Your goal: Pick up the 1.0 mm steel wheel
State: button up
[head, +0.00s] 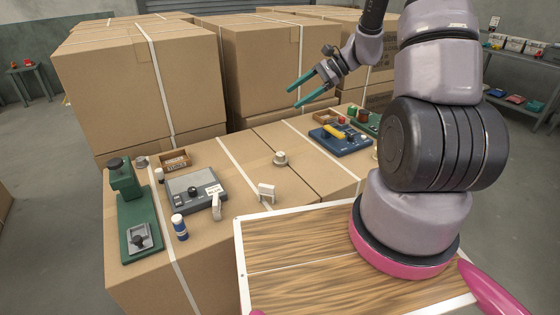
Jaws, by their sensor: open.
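My gripper (294,98) hangs open and empty in the upper middle of the head view, in front of the big cartons. Its two teal fingers are apart and point to the lower left. A small pale round piece (280,158), like a spool or wheel, sits alone on the carton top, below my gripper and apart from it. I cannot tell whether it is the 1.0 mm steel wheel, as no size marking is readable. Small coloured round pieces (351,111) stand at the back right, too small to identify.
On the carton top (245,175) are a green stand (138,215), a grey boxy device (192,190), a blue-and-white bottle (180,227), a white card (266,192) and a blue fixture (340,138) with a yellow part. Tall cartons (150,75) rise behind. The middle is mostly clear.

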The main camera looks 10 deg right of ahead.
jog(key=w+d+f+m+t+y, duration=0.1)
jog(key=w+f+m, duration=0.1)
jog(key=f, duration=0.4)
jog(key=w+d+f+m+t+y, duration=0.1)
jog(key=w+d+f+m, duration=0.15)
jog(key=f, duration=0.45)
jog(key=m+t, duration=0.2)
jog(key=m, duration=0.1)
send_near(281, 154)
jog(key=shift+m, duration=0.25)
jog(key=x, duration=0.4)
jog(key=shift+w+a+r, duration=0.2)
jog(key=shift+w+r, duration=0.05)
jog(key=shift+r, duration=0.05)
jog(key=shift+f+x, duration=0.2)
jog(key=shift+x, duration=1.3)
jog(key=shift+f+x, duration=0.25)
jog(key=shift+x, duration=1.25)
jog(key=shift+s+d, duration=0.1)
jog(key=shift+s, duration=0.05)
grip_shut()
jog(key=shift+r, duration=0.1)
